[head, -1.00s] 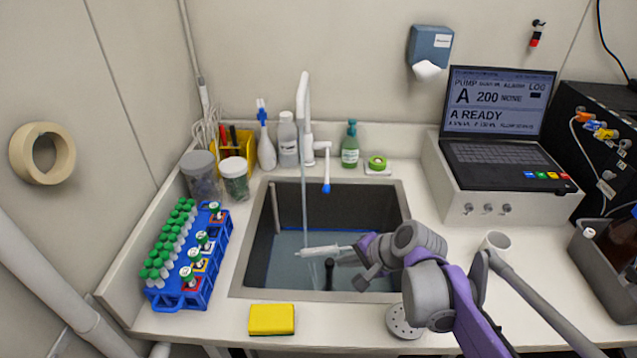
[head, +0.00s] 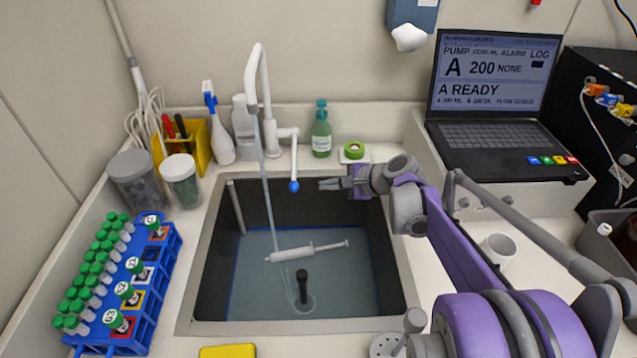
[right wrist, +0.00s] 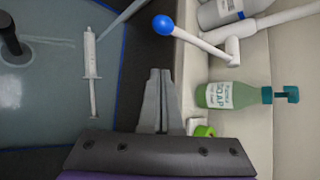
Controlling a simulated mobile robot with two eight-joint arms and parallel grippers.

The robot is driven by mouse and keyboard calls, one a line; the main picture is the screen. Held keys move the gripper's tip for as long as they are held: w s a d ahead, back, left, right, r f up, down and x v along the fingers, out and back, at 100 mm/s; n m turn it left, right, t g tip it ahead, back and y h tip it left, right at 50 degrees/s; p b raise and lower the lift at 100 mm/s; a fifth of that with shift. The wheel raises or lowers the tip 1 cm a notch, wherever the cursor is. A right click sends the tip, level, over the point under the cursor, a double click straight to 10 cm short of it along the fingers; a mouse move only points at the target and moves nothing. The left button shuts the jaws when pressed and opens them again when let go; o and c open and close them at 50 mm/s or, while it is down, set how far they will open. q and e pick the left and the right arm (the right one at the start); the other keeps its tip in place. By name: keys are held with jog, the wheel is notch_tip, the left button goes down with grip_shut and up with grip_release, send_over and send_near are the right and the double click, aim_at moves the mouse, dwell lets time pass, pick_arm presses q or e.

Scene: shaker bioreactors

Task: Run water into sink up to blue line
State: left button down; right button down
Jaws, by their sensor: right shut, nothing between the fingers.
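The dark sink (head: 215,275) holds bluish water (head: 340,285). A blue line (head: 233,268) runs along the walls close to the water's edge; I cannot tell the exact level against it. A stream runs from the white faucet (head: 252,75) into the sink. The faucet's lever has a blue tip (head: 294,186), which also shows in the right wrist view (right wrist: 163,24). My right gripper (head: 322,184) is shut and empty over the sink's back part, just right of the blue tip and apart from it. My left gripper is not in view.
A syringe (head: 305,250) and an upright black plug (head: 302,285) are in the sink. A soap bottle (head: 321,135) and green tape (head: 354,150) stand behind it. A blue tube rack (head: 150,300) is at left, a yellow sponge (head: 228,351) in front, and a laptop (head: 490,100) at right.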

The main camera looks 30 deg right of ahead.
jog(key=w+a+f, duration=0.2)
jog(key=w+a, duration=0.2)
jog(key=shift+w+a, duration=0.25)
jog(key=shift+w, duration=0.1)
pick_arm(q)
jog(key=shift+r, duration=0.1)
pick_arm(e)
jog(key=shift+r, duration=0.1)
dwell(0.3)
